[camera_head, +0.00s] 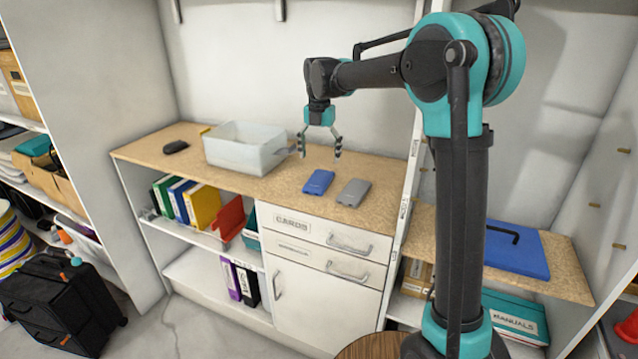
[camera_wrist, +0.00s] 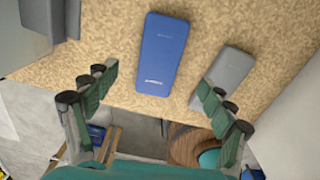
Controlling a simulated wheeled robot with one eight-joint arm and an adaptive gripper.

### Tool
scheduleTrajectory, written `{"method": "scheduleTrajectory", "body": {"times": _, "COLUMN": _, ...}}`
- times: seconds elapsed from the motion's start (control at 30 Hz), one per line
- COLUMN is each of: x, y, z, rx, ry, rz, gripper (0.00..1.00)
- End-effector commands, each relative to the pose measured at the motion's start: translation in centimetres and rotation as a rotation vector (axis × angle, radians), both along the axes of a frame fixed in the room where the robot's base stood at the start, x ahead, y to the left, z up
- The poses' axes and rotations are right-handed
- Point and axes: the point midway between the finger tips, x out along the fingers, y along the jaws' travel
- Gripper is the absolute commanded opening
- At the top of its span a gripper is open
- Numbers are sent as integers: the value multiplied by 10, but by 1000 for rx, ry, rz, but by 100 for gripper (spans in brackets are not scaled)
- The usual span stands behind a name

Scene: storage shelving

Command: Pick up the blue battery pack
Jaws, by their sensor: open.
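The blue battery pack (camera_head: 318,182) lies flat on the wooden counter, left of a similar grey pack (camera_head: 353,192). My gripper (camera_head: 320,154) hangs above the counter, pointing down, a little above and behind the blue pack. Its fingers are apart with nothing between them. In the wrist view the blue battery pack (camera_wrist: 162,55) lies in the upper middle, beyond the open fingertips of my gripper (camera_wrist: 155,88). The grey pack (camera_wrist: 224,76) shows near the right fingertip in that view; I cannot tell the height gap.
A translucent bin (camera_head: 244,160) stands on the counter (camera_head: 225,181) left of my gripper. A small black object (camera_head: 176,146) lies farther left. A blue case (camera_head: 515,250) rests on the lower right shelf. A tall divider (camera_head: 408,185) bounds the counter on the right.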

Motion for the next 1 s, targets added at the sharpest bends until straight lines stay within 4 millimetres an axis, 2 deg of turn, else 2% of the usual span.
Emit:
{"method": "scheduleTrajectory", "body": {"times": 0.1, "x": 0, "y": 0, "z": -14, "rx": 0, "ry": 0, "rz": 0, "gripper": 83}}
{"method": "scheduleTrajectory", "body": {"times": 0.33, "x": -2, "y": 0, "z": -28, "rx": 0, "ry": 0, "rz": 0, "gripper": 83}}
{"method": "scheduleTrajectory", "body": {"times": 0.6, "x": -7, "y": 1, "z": -64, "rx": 0, "ry": 0, "rz": 0, "gripper": 83}}
{"method": "scheduleTrajectory", "body": {"times": 0.93, "x": -8, "y": 1, "z": -71, "rx": 0, "ry": 0, "rz": 0, "gripper": 83}}
{"method": "scheduleTrajectory", "body": {"times": 1.0, "x": -8, "y": 1, "z": -71, "rx": 0, "ry": 0, "rz": 0, "gripper": 75}}
